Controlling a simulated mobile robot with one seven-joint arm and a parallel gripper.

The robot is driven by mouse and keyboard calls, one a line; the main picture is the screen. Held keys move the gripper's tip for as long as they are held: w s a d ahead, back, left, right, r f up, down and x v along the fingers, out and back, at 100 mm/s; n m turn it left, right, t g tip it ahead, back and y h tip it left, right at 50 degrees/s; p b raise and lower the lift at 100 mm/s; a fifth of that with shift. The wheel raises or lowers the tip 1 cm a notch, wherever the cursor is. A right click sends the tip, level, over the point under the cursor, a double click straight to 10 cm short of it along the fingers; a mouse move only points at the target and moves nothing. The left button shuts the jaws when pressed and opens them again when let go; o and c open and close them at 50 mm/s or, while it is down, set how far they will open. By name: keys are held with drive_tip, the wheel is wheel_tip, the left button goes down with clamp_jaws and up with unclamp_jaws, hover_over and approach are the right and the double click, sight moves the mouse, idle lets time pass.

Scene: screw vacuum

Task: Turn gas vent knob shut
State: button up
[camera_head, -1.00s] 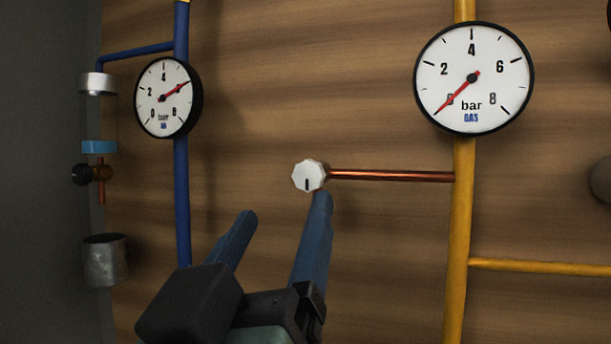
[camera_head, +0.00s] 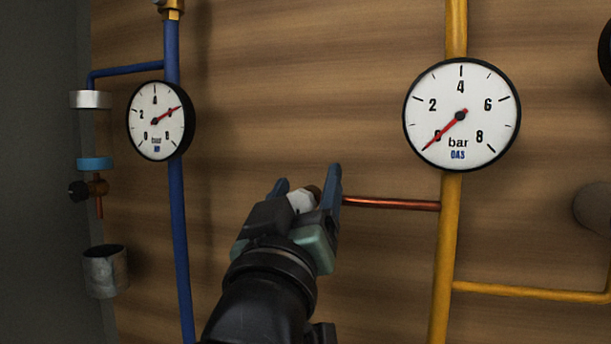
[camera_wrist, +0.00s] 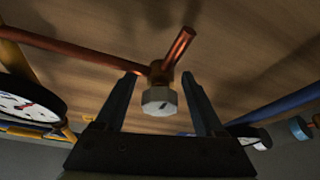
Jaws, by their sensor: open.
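The white gas vent knob (camera_head: 301,201) sits at the left end of a thin copper pipe (camera_head: 390,203) that branches from the yellow gas pipe. In the head view it is partly hidden by my gripper. In the wrist view the knob (camera_wrist: 159,101) shows its faceted face with a dark mark, mounted on a copper fitting. My gripper (camera_head: 308,184) is open with its blue fingers on either side of the knob. In the wrist view a gap shows between the knob and each finger (camera_wrist: 163,84).
The gas gauge (camera_head: 461,114) on the yellow pipe (camera_head: 447,250) has its needle near 0. A second gauge (camera_head: 160,121) sits on the blue pipe (camera_head: 178,230) at left. A metal cup (camera_head: 105,272) and small valve (camera_head: 90,188) are at far left. Wooden wall lies behind.

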drive_tip(key=shift+c, duration=0.2)
clamp_jaws()
